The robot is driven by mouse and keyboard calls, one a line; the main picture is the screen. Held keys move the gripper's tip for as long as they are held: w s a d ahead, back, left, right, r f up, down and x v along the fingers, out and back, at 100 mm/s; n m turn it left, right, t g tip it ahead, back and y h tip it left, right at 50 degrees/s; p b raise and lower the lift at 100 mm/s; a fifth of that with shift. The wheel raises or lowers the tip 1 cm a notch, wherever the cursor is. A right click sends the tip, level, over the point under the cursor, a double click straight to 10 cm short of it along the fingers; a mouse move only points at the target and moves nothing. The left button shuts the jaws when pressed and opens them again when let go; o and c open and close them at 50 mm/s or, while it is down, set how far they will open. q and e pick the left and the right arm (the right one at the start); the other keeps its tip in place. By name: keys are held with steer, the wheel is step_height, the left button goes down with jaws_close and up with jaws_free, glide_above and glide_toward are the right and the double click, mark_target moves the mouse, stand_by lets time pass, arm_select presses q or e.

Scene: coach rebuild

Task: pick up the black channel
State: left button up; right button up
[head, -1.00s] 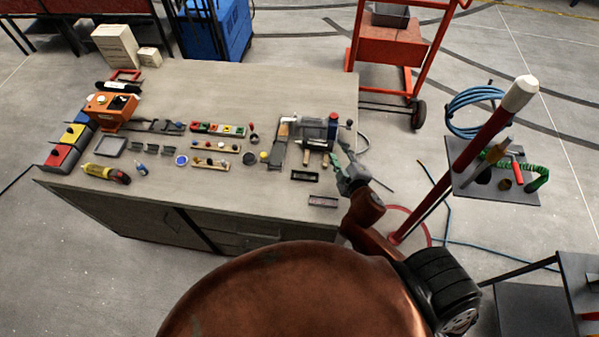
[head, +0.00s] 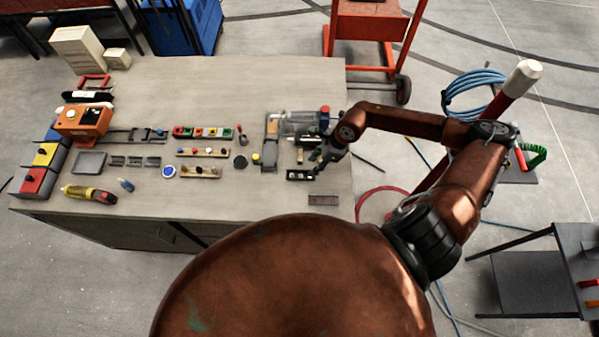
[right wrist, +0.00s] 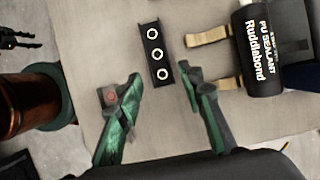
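The black channel (head: 300,175) lies on the workbench near its right end. In the right wrist view it is a dark bar (right wrist: 157,53) with three pale rings along its top. My right gripper (head: 317,163) is low over the bench, right beside the channel in the head view. In the right wrist view its green fingers (right wrist: 159,76) are spread wide. The channel lies beyond and between the fingertips, and nothing is held. A dark pronged shape at the left edge of the wrist view may be my left gripper; the head view does not show it.
A black sealant tube (right wrist: 262,50) lies close to the channel, with tan blocks (right wrist: 208,38) between them. A flat dark plate (head: 323,200) lies nearer the bench's front edge. Small parts and an orange box (head: 84,120) occupy the left; the front strip is mostly clear.

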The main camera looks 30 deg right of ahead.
mark_target(299, 176)
steer(key=x, duration=0.2)
steer(key=a+p+x, duration=0.1)
steer(key=x, duration=0.1)
steer(key=p+x, duration=0.1)
steer(key=x, duration=0.1)
steer(key=shift+w+a+r, duration=0.2)
steer(key=shift+w, duration=0.1)
steer(key=shift+w+a+f+p, duration=0.1)
steer(key=shift+f+p, duration=0.25)
steer(key=shift+f, duration=0.2)
steer(key=shift+c, duration=0.5)
steer(key=c, duration=0.8)
